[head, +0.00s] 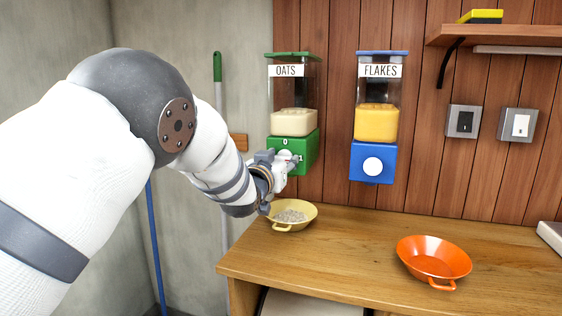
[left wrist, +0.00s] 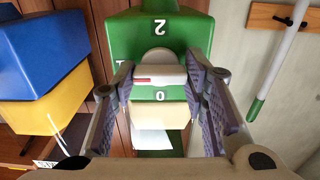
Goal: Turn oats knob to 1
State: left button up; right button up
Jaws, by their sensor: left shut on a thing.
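The green oats dispenser (head: 307,153) hangs on the wood wall, with a clear hopper of pale oats above its green box. My left gripper (head: 289,161) is at the front of the green box. It is shut on the oats knob (left wrist: 160,74), with a finger at each end of its pale bar. In the left wrist view the picture is upside down: the 2 is at the top and the 0 below the knob. The bar lies level, its red mark at the left end, on the side of the partly hidden 1. My right gripper is out of view.
A yellow bowl (head: 304,221) with some oats stands on the counter (head: 350,256) below the oats dispenser. The blue flakes dispenser (head: 387,163) hangs to the right. An orange bowl (head: 433,254) stands on the counter at the right. The counter between the bowls is clear.

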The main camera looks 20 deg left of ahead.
pick_arm(q)
jog(key=o, duration=1.2)
jog(key=shift+c, duration=0.2)
jog(key=s, duration=1.2)
jog(key=shift+a, duration=0.2)
